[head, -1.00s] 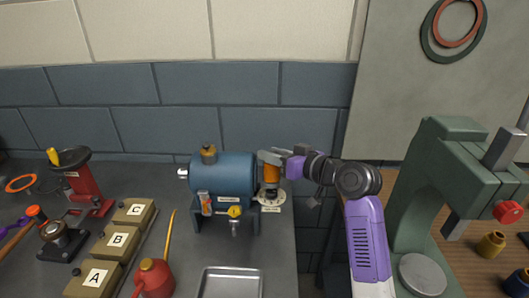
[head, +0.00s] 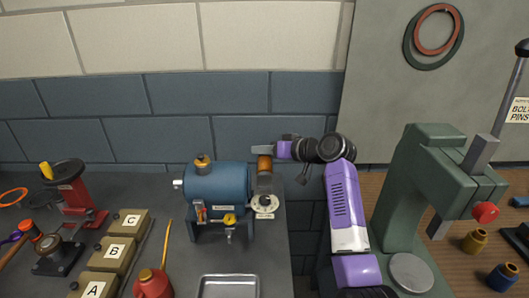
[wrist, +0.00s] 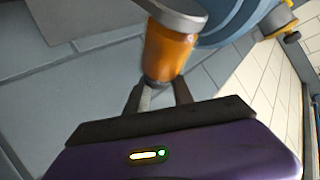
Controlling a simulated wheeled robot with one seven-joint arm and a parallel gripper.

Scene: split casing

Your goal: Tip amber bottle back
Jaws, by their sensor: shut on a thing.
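The amber bottle (head: 264,163) is at the right end of the blue motor-like casing, with a grey piece (head: 264,184) below it in the head view. In the wrist view, the bottle (wrist: 168,52) has the grey piece (wrist: 178,12) at its far end and a dark neck at its near end. My gripper (head: 263,150) is at the upper end of the bottle. In the wrist view its fingers (wrist: 160,92) are shut on the bottle's dark neck. The bottle's exact tilt is hard to tell.
A metal tray (head: 229,286), red oil can (head: 153,284) and lettered blocks (head: 115,251) lie in front. A green press (head: 400,210) stands at right.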

